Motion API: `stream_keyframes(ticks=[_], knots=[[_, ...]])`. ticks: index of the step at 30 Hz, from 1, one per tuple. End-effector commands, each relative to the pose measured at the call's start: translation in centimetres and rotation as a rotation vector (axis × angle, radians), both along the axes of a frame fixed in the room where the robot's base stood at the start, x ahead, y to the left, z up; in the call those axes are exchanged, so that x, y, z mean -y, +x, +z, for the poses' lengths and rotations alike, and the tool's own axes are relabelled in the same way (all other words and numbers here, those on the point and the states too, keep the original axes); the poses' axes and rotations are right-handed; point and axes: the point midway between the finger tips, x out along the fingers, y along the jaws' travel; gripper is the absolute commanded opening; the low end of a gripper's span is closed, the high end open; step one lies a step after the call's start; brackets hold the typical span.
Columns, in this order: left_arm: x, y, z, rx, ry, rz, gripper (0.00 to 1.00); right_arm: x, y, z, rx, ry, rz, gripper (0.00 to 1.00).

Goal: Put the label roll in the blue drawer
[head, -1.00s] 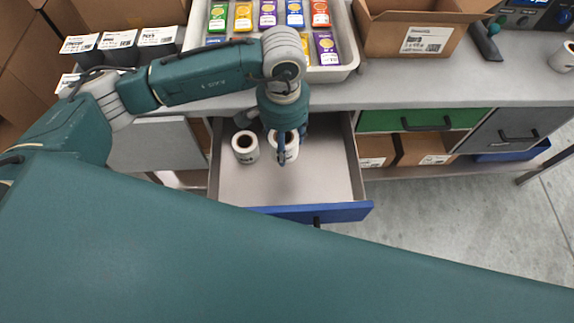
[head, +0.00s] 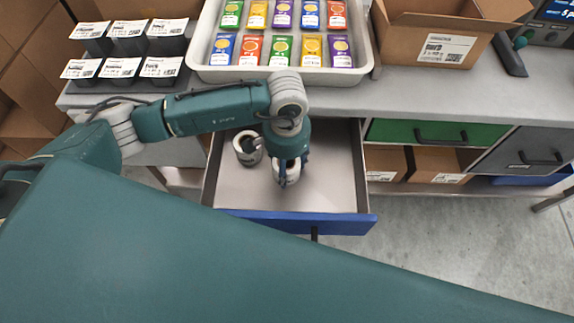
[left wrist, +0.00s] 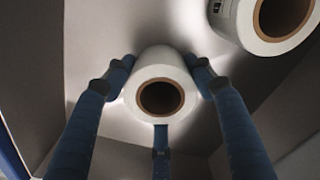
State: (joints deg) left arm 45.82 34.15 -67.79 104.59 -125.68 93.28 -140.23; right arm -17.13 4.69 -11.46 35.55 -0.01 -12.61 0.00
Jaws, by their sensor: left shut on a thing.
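The label roll (head: 293,178) is a white roll with a brown core. My left gripper (head: 287,170) is shut on it, inside the open drawer with the blue front (head: 345,225). In the left wrist view the fingers surround the held roll (left wrist: 148,62), its core facing the camera, over the grey drawer floor (left wrist: 110,150). I cannot tell whether the roll touches the floor. A second white roll (head: 246,152) stands in the drawer to the left, apart from the held one; it also shows in the left wrist view (left wrist: 232,25). My right gripper is out of view.
The bench top (head: 440,92) overhangs the drawer's back. On it are a tray of coloured packets (head: 290,77), labelled dark boxes (head: 125,68) and an open carton (head: 440,50). A green drawer (head: 395,130) is closed at right. The drawer floor right of the held roll is clear.

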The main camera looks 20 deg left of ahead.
Motion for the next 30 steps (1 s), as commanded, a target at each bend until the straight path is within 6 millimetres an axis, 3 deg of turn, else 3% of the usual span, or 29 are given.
stream_keyframes(ticks=[4, 5, 7, 20, 30], knots=[[0.0, 0.0, -0.4, 0.0, 0.0, 0.0, 0.24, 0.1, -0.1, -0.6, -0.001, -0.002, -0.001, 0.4], [0.0, 0.0, -0.3, -0.001, 0.0, 0.0, 0.58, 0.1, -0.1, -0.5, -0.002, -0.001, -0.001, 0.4], [0.0, 0.0, -0.3, -0.001, 0.0, 0.0, 0.72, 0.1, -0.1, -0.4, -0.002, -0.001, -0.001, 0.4], [0.0, 0.0, 0.7, 0.001, 0.0, 0.0, 0.73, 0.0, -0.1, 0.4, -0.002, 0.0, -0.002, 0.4], [0.0, 0.1, 7.8, 0.003, 0.001, -0.001, 0.73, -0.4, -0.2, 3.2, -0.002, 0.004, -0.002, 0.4]])
